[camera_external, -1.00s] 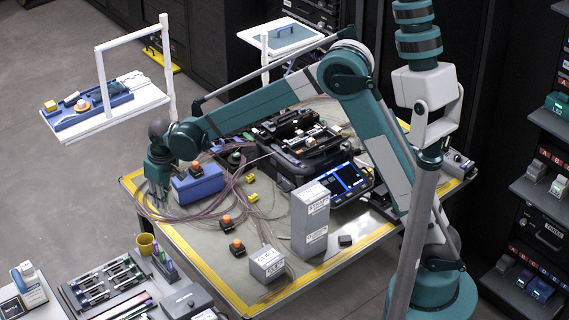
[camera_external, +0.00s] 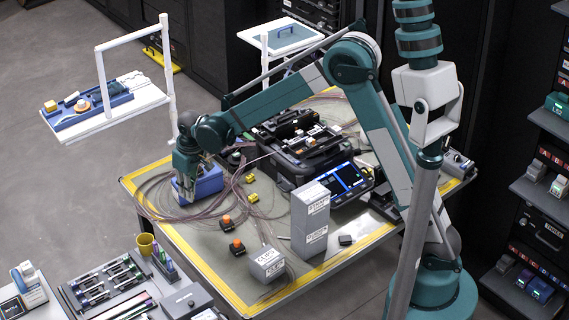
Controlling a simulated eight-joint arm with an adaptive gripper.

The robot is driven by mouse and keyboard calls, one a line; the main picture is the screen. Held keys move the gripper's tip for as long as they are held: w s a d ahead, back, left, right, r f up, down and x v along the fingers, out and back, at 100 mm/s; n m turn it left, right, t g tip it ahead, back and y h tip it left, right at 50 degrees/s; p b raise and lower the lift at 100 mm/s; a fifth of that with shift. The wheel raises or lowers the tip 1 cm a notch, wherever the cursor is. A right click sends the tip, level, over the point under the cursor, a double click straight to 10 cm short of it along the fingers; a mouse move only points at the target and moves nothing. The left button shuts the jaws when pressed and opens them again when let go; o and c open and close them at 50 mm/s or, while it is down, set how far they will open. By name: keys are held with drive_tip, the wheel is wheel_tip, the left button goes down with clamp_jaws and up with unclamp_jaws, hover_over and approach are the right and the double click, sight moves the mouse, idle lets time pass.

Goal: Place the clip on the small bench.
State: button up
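My gripper (camera_external: 185,192) points down at the left side of the table, in front of and partly over a blue block (camera_external: 210,183), which may be the small bench. Its fingers are small and dark here, so I cannot tell whether they are open or hold anything. Small yellow pieces (camera_external: 251,179) lie right of the blue block. I cannot tell which piece is the clip.
Loose fibre loops (camera_external: 160,190) spread around my gripper. A black splicer (camera_external: 290,150) with a screen stands behind right. Grey labelled boxes, one tall (camera_external: 310,222) and one low (camera_external: 267,264), stand at front right. The front-left mat is fairly clear.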

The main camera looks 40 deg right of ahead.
drive_tip(key=s+d+f+m+p, duration=0.1)
drive_tip(key=d+f+m, duration=0.2)
drive_tip(key=d, duration=3.1)
drive_tip(key=shift+h, duration=0.3)
drive_tip(key=shift+s, duration=0.15)
drive_tip(key=b, duration=0.1)
hover_over(276, 203)
drive_tip(key=shift+d+r, duration=0.1)
drive_tip(key=shift+r, duration=0.1)
drive_tip(key=shift+f, duration=0.1)
drive_tip(key=shift+f+b, duration=0.45)
drive_tip(key=shift+f, duration=2.6)
drive_tip(key=shift+f, duration=0.15)
